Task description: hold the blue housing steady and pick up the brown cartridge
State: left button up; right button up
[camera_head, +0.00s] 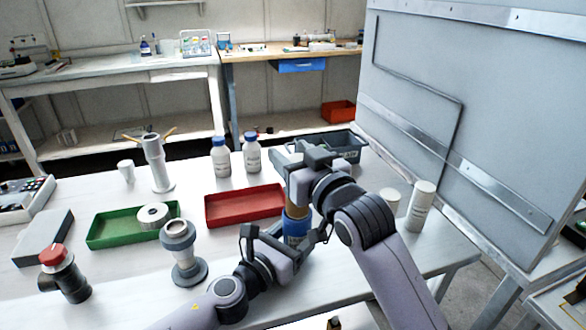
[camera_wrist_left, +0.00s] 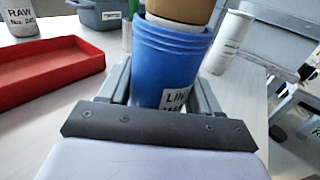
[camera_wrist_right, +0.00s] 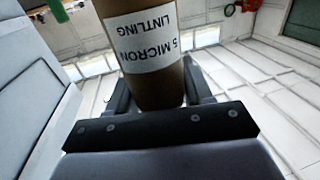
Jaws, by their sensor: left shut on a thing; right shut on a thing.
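The blue housing (camera_head: 294,226) stands upright on the white table, partly hidden by my arms. In the left wrist view the housing (camera_wrist_left: 170,62) has a ridged rim and a white label, and my left gripper (camera_wrist_left: 164,88) is shut around its sides. The brown cartridge (camera_wrist_right: 145,60) with a white printed label is between the fingers of my right gripper (camera_wrist_right: 157,88), which is shut on it. In the left wrist view the cartridge (camera_wrist_left: 182,10) rises upright above the housing's mouth; its lower end is not clear. In the head view my right gripper (camera_head: 298,184) is above the left one.
A red tray (camera_head: 243,207), two white bottles with blue caps, and a green tray (camera_head: 105,236) lie to the left. A grey bin (camera_head: 345,143) is behind my right gripper. A white cylinder (camera_head: 420,206) stands right of my right arm, near a large grey panel (camera_head: 450,110).

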pick_arm(q)
jog(key=o, duration=1.2)
